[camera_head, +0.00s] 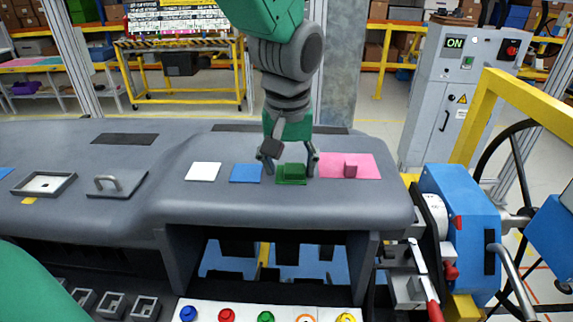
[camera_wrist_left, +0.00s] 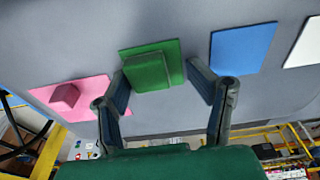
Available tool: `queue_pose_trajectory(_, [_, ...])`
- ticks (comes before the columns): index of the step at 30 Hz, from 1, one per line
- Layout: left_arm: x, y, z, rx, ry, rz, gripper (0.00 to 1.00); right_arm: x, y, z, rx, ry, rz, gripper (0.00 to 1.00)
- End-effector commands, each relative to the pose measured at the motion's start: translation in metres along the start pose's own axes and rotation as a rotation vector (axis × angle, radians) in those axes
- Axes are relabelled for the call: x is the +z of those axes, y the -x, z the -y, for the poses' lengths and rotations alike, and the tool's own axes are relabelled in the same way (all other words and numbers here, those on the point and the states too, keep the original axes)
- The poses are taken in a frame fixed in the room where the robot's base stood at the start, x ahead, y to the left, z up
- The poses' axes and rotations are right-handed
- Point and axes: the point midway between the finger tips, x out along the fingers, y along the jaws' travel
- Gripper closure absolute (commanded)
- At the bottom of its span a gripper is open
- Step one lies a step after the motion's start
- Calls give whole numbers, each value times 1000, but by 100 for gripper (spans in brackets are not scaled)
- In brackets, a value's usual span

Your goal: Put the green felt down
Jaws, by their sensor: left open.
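The green felt (camera_head: 284,181) is a flat green square lying on the grey dashboard top, with a raised green block on it. It also shows in the left wrist view (camera_wrist_left: 128,52), where the block (camera_wrist_left: 153,73) faces my gripper. My left gripper (camera_head: 290,160) reaches down from above, its two fingers spread on either side of the block. In the left wrist view gaps show between the fingers and the block, so the gripper is open. My right gripper is in neither view.
A pink square (camera_head: 370,172) with a pink block lies just right of the green felt. A blue square (camera_head: 246,173) and a white square (camera_head: 203,171) lie to its left. A blue machine (camera_head: 460,225) stands beyond the dashboard's right edge, and coloured buttons (camera_head: 266,316) sit in front.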

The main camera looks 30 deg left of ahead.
Motion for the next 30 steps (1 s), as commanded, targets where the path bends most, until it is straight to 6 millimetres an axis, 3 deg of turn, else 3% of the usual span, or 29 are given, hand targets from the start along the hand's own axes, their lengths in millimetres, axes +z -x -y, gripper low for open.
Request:
queue_pose_trajectory(19, [-1,0,3,4,-3,7,49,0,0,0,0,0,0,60])
queue_pose_trajectory(23, [-1,15,1,5,-3,1,49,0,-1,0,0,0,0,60])
queue_pose_trajectory(28, [0,54,-1,6,-3,-4,49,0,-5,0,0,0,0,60])
queue_pose_trajectory(30, [4,59,0,6,-7,18,49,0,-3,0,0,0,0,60])
